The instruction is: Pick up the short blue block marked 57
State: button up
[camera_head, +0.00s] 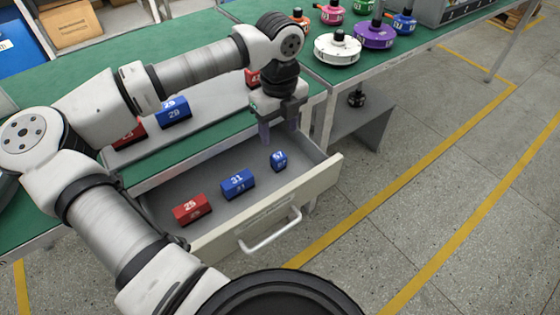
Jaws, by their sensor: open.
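The short blue block marked 57 (279,161) lies in the open drawer (262,213), toward its right end. My gripper (279,133) is above the drawer, pointing down, with its two fingers spread apart. The fingertips appear just above and behind the block in the picture, and nothing is between them. The exact height gap to the block cannot be told from this view.
In the drawer, a blue block marked 31 (238,184) and a red block marked 25 (192,209) lie left of the 57 block. A blue block marked 29 (173,112) is on the grey surface behind. Several coloured hubs, including a purple one (374,36), stand on the green bench at upper right.

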aim_at(281, 158)
jog(key=f, duration=0.6)
jog(key=f+p, duration=0.1)
jog(key=f, duration=0.2)
jog(key=shift+w+d+f, duration=0.15)
jog(key=shift+d+f, duration=0.1)
jog(key=shift+f, duration=0.1)
grip_shut()
